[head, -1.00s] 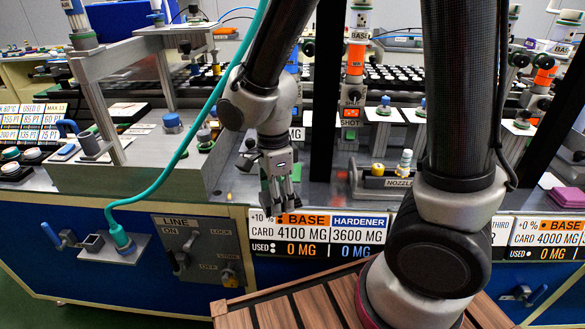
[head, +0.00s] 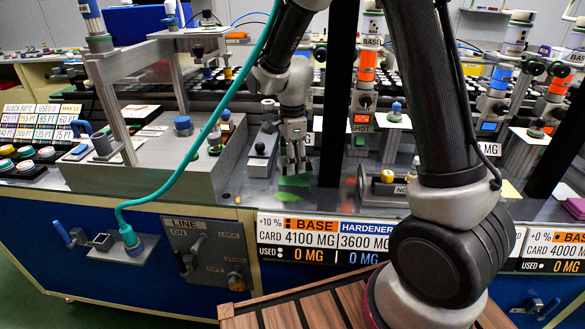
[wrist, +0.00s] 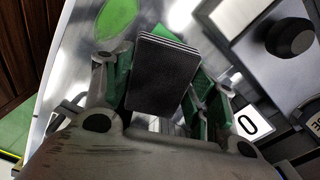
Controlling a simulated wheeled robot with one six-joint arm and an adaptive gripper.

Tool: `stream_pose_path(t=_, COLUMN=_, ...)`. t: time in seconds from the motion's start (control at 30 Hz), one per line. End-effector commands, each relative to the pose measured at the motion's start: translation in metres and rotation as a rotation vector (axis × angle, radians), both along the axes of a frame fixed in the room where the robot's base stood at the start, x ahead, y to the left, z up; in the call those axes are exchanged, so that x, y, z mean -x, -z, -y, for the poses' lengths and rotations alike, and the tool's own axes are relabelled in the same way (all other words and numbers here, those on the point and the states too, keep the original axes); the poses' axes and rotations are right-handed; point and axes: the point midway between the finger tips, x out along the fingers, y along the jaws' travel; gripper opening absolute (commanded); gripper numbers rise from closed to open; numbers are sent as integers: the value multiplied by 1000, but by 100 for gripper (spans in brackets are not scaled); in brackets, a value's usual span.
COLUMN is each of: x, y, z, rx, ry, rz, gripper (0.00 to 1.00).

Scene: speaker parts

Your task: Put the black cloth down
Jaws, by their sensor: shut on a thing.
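The black cloth (wrist: 162,72) shows in the wrist view as a neat, flat, dark rectangular stack with pale layered edges at its far end. My gripper (wrist: 155,80) is shut on it, with a green-padded finger on each side. In the head view my gripper (head: 293,163) points down over the grey bench top, behind the BASE and HARDENER sign. I cannot make out the cloth in the head view. Whether the cloth touches the bench is not clear.
A green patch (head: 294,181) lies on the bench by my fingers; green also shows in the wrist view (wrist: 117,18). A grey block with a black knob (wrist: 289,38) is close on the right. A teal hose (head: 200,137) hangs at left. A pink cloth (head: 574,208) lies far right.

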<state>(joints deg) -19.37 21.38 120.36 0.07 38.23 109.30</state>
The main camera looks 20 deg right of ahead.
Motion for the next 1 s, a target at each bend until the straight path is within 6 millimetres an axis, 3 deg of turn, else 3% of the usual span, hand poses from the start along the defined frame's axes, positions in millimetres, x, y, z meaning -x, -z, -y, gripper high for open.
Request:
stream_pose_path(t=0.13, x=-11, y=0, z=5, rx=0, ry=2, rz=1, gripper=17)
stream_pose_path(t=0.33, x=-8, y=33, z=4, rx=1, ry=0, rz=-4, gripper=17)
stream_pose_path(t=0.7, x=-9, y=38, z=4, rx=0, ry=0, rz=0, gripper=17)
stream_pose_path(t=0.73, x=-9, y=38, z=4, rx=0, ry=0, rz=0, gripper=59)
stream_pose_path(t=0.83, x=-9, y=38, z=4, rx=0, ry=0, rz=0, gripper=77)
stream_pose_path(t=1.0, x=-9, y=38, z=4, rx=0, ry=0, rz=0, gripper=79)
